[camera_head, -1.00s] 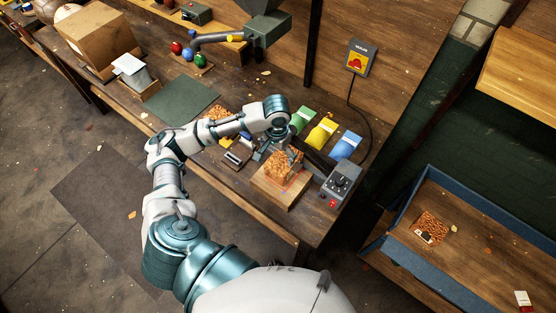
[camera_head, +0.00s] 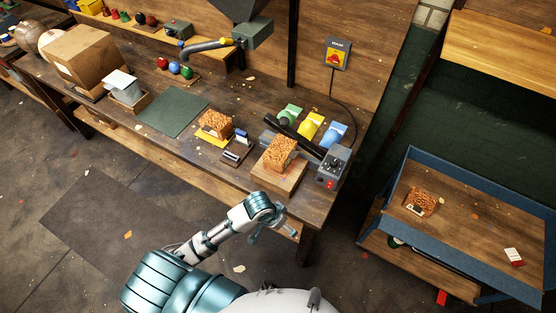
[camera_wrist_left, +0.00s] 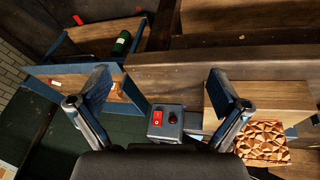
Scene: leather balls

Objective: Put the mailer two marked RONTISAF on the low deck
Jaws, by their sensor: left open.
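Several similar orange-brown patterned packages are in the head view; I cannot read any marking on them. One package (camera_head: 280,153) stands on a wooden block on the bench, one (camera_head: 215,124) lies further left over something yellow, and one (camera_head: 420,201) lies on the blue-rimmed cart's upper deck (camera_head: 465,225). The cart's low deck (camera_head: 425,268) shows partly beneath. My left gripper (camera_head: 288,230) is at the bench's front edge, apart from the block's package. In the left wrist view, its fingers (camera_wrist_left: 160,95) are spread and empty, with the block's package (camera_wrist_left: 265,142) at the lower right.
A grey control box (camera_head: 332,168) stands beside the block. Green, yellow (camera_head: 310,126) and blue packets lie behind. A dark green cylinder (camera_wrist_left: 122,43) lies on the low deck. A red-and-white item (camera_head: 514,257) is on the upper deck. The green mat (camera_head: 173,115) is clear.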

